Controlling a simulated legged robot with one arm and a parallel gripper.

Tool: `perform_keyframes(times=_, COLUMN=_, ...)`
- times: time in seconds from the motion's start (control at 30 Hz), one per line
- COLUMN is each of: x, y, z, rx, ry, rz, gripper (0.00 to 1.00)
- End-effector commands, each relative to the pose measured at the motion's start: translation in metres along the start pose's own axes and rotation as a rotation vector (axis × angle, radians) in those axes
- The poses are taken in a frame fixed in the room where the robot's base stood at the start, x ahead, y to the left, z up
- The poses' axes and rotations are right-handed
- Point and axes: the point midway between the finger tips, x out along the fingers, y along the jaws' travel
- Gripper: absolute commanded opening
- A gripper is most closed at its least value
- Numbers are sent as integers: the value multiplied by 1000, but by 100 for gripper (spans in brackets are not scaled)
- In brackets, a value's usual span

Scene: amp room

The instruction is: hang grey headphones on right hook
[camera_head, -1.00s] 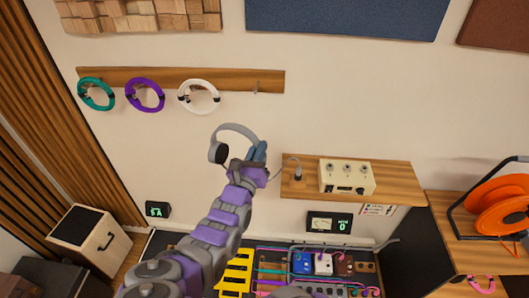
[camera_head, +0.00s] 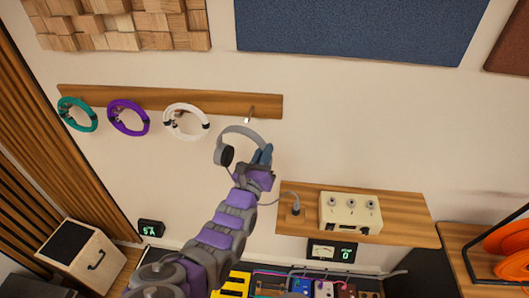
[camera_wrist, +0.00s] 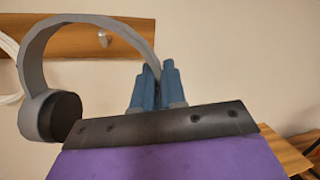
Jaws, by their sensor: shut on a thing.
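The grey headphones (camera_head: 225,153) have a grey band and a dark ear cup; they also show in the wrist view (camera_wrist: 60,115). My gripper (camera_head: 263,156) is shut on their right side, with its blue fingers (camera_wrist: 158,85) over the far ear cup, which is mostly hidden. The band arches upward and the headphones are held in the air before the wall. The right hook (camera_head: 249,115) is a small bare metal hook at the right end of the wooden rail (camera_head: 225,103). It lies just above the band in the head view and shows inside the arch in the wrist view (camera_wrist: 104,38).
Teal (camera_head: 77,115), purple (camera_head: 128,118) and white headphones (camera_head: 186,121) hang on the rail to the left. A wooden shelf (camera_head: 400,228) with a cream box (camera_head: 350,213) and a cable plug stands out at lower right. Wall between rail and shelf is clear.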

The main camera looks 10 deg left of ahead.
Motion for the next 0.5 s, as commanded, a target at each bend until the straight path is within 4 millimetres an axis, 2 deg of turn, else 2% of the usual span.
perform_keyframes(times=0.5, x=24, y=4, z=-6, rx=4, ry=3, rz=0, gripper=0)
